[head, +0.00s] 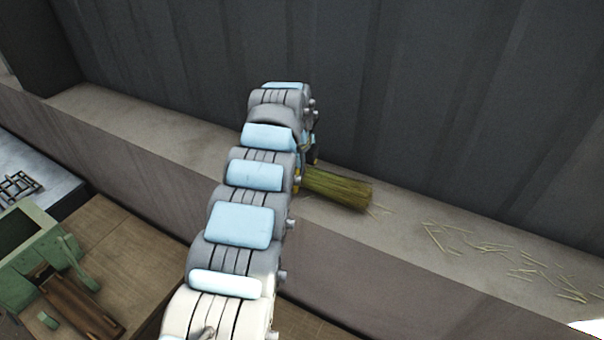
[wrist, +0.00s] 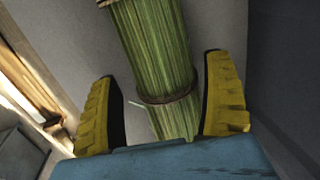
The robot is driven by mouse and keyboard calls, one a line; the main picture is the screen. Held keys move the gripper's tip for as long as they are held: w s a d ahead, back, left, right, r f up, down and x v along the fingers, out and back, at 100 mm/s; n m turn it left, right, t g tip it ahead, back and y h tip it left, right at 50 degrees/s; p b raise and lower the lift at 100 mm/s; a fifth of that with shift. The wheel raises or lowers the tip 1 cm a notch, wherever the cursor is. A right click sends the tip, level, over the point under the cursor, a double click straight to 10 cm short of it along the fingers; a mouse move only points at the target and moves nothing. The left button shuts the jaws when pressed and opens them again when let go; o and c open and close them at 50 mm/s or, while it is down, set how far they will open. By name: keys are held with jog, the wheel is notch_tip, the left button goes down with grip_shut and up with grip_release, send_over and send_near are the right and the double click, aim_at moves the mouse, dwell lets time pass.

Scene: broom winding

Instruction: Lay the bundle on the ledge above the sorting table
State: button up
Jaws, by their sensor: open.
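The bundle (head: 338,189) of green-yellow straw lies on the grey ledge (head: 420,236), its right end showing past my arm in the head view. In the wrist view the bundle (wrist: 150,50) runs between my gripper's two yellow ribbed fingers, with a dark binding round it. My gripper (wrist: 165,105) is open, with a gap between each finger and the straw. In the head view my arm hides most of the gripper and the bundle's left part. The sorting table (head: 125,235) is brown wood, below the ledge at the left.
Loose straws (head: 520,262) are scattered on the ledge at the right. A dark ribbed wall (head: 430,90) rises behind the ledge. A green machine (head: 40,245) stands on the table at the lower left. The ledge's left part is bare.

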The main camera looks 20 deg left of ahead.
notch_tip(320, 180, up, 12)
jog(key=s, duration=0.2)
jog(key=shift+s+f, duration=0.15)
dwell(0.5)
